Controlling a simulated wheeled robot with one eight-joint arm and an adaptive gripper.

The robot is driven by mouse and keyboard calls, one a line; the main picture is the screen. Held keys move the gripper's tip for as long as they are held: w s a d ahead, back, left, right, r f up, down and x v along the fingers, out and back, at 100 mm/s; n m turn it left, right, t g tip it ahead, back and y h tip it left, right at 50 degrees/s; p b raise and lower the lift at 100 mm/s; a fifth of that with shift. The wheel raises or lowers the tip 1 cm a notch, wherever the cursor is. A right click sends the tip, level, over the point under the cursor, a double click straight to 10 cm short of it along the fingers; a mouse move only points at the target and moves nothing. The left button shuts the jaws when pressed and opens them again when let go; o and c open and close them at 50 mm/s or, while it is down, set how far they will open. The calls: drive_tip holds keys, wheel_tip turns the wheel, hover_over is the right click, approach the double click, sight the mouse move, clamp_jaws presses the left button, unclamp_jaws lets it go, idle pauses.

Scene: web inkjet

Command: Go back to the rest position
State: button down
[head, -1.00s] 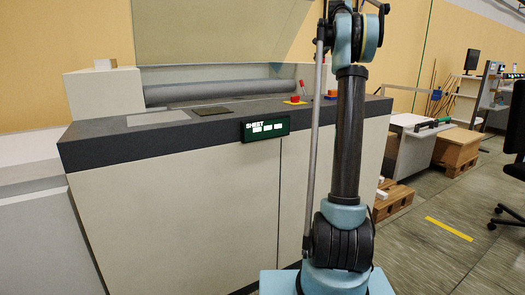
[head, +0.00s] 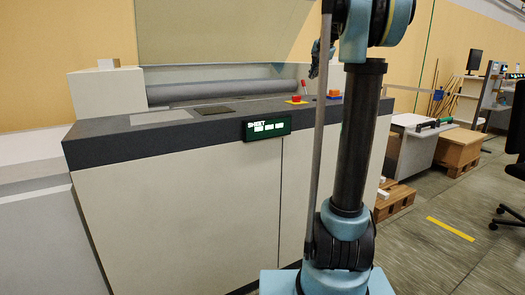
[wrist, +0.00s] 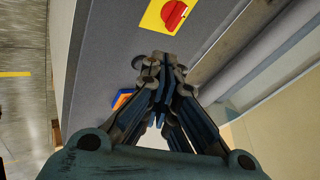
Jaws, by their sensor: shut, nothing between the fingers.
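My gripper (wrist: 162,68) is shut and empty in the wrist view, its fingertips together above the machine's dark grey top. In the head view part of it (head: 315,60) shows as a small dark shape beside my raised arm. I cannot tell how high the fingertips are above the top.
The pale printing machine (head: 185,195) stands close in front, with a green-lit display (head: 267,128) on its front edge. An orange and blue part (head: 333,95) sits on its top. An office chair (head: 512,170) stands at the far right. The floor (head: 440,260) to the right is mostly clear.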

drive_tip(key=s+a+f+n+g, duration=0.1)
drive_tip(key=s+a+f+n, duration=0.1)
drive_tip(key=s+f, duration=0.8)
drive_tip(key=s+a+f+n+g, duration=0.25)
drive_tip(key=s+f, duration=0.35)
drive_tip(key=s, duration=0.9)
drive_tip(key=s+f+n+g+h, duration=0.1)
drive_tip(key=s+f+n, duration=0.4)
drive_tip(key=s+f, duration=1.9)
drive_tip(key=shift+s+f+h, duration=0.2)
drive_tip(key=shift+f+h, duration=0.1)
drive_tip(key=shift+f, duration=0.15)
drive_tip(key=shift+g, duration=0.25)
drive_tip(key=shift+w+a+f, duration=0.1)
drive_tip(key=shift+w+f, duration=0.1)
drive_tip(key=shift+w, duration=0.25)
